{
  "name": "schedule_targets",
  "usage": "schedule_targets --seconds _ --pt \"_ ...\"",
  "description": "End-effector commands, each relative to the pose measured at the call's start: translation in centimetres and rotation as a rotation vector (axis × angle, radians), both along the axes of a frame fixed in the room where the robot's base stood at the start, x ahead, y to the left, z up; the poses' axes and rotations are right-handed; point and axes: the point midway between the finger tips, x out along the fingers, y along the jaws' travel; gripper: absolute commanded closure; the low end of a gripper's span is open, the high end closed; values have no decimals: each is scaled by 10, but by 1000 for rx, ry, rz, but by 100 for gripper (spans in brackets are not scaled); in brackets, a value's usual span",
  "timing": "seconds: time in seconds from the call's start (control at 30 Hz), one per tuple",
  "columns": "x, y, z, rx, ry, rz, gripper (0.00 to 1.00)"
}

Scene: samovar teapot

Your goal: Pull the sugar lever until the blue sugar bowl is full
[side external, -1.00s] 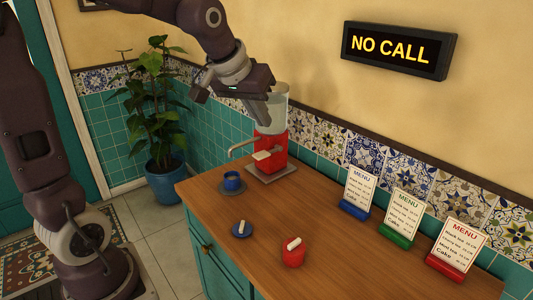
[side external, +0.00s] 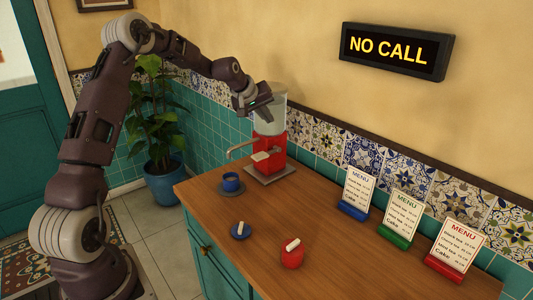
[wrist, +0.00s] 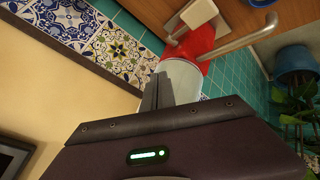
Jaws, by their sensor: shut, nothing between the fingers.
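The red dispenser (side external: 272,150) with a clear container on top stands at the back of the counter. A metal bar (side external: 242,147) reaches left from it, and a cream paddle (side external: 261,156) sits on its front. A blue cup-like bowl (side external: 231,182) rests on a dark saucer below the bar's end; its contents are too small to tell. My gripper (side external: 262,113) is shut and empty, up beside the clear container, above the bar and paddle. In the wrist view, my closed fingers (wrist: 158,90) overlap the clear container; the paddle (wrist: 197,13) and bar (wrist: 245,38) show beyond.
A small blue dish (side external: 240,231) and a red pot (side external: 291,256), each with a white piece on top, stand near the front. Three menu stands (side external: 403,218) line the right back. A tiled wall is behind; a potted plant (side external: 158,130) stands on the floor left. The mid-counter is clear.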

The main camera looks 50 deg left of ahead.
Motion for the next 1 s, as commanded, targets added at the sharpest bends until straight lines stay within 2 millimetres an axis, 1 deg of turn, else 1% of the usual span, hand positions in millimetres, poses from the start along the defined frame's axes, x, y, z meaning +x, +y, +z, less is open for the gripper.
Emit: schedule_targets --seconds 0.13,0.23,0.5,0.7,0.8,1.0 --pt "0 0 -2 0 2 -1 100" --pt "-1 0 -10 -1 3 0 100" --pt "-5 -1 -50 -1 6 -2 100" --pt "-6 -1 -75 -1 4 -1 100" --pt "-7 -1 -83 0 3 -2 100" --pt "-7 -1 -88 1 2 -1 100"
